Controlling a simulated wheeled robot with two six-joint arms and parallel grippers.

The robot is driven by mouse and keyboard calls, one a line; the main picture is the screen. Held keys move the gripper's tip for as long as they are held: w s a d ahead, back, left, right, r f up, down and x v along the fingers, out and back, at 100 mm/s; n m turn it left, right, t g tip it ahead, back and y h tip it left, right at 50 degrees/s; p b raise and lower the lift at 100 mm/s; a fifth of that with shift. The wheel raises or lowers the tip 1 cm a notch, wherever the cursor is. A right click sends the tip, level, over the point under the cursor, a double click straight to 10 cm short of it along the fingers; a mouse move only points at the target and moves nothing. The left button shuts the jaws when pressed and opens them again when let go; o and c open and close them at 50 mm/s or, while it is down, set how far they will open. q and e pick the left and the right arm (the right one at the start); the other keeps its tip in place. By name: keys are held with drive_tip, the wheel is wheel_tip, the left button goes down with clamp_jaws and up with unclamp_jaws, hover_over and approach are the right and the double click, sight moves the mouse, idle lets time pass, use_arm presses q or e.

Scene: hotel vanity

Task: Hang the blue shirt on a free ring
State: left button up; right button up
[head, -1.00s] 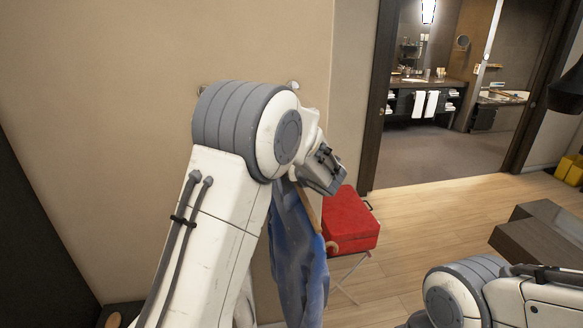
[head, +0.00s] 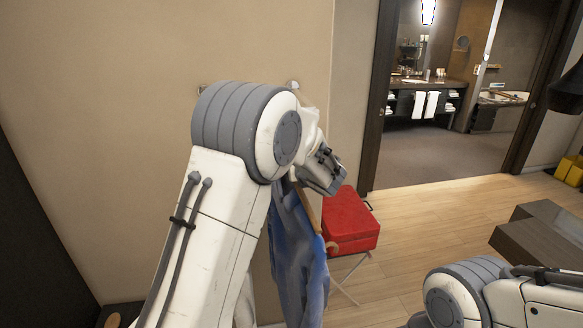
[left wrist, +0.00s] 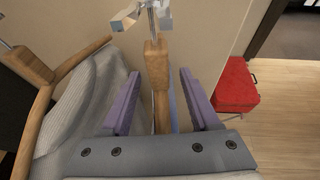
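The blue shirt (head: 298,262) hangs on a wooden hanger (left wrist: 158,85) beside the wall, below my left gripper in the head view. In the left wrist view my left gripper (left wrist: 159,74) has its two fingers spread on either side of the hanger's upright neck, with gaps on both sides. A metal pin rises from the neck to a metal wall fitting (left wrist: 150,14) at the top edge. I cannot tell whether it is seated in a ring there. Most of the shirt is hidden in the wrist view. My right gripper is out of view.
A second wooden hanger (left wrist: 36,100) with a pale grey garment (left wrist: 85,105) hangs close on the left. A red case (head: 350,218) sits on a folding stand to the right. Open wooden floor lies beyond it, before a bathroom doorway.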

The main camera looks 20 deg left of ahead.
use_arm(q)
drive_tip(key=shift+f, duration=0.1)
drive_tip(key=shift+s+d, duration=0.2)
drive_tip(key=b+v, duration=0.4)
drive_tip(key=v, duration=0.6)
drive_tip(key=s+d+f+n+g+h+b, duration=0.3)
drive_tip(key=s+d+f+n, duration=0.2)
drive_tip(key=s, duration=0.7)
drive_tip(key=s+d+f+n+g+h+b, duration=0.3)
drive_tip(key=s+d+f+n+g, duration=0.1)
drive_tip(key=s+f+n, duration=0.5)
drive_tip(key=s+d+f+n+g+h+b, duration=0.3)
drive_tip(key=s+d+f+n, duration=0.3)
drive_tip(key=s+f, duration=0.4)
drive_tip(key=s+b, duration=0.1)
drive_tip(key=s, duration=0.4)
drive_tip(key=shift+n+h, duration=0.4)
drive_tip(key=shift+a, duration=0.1)
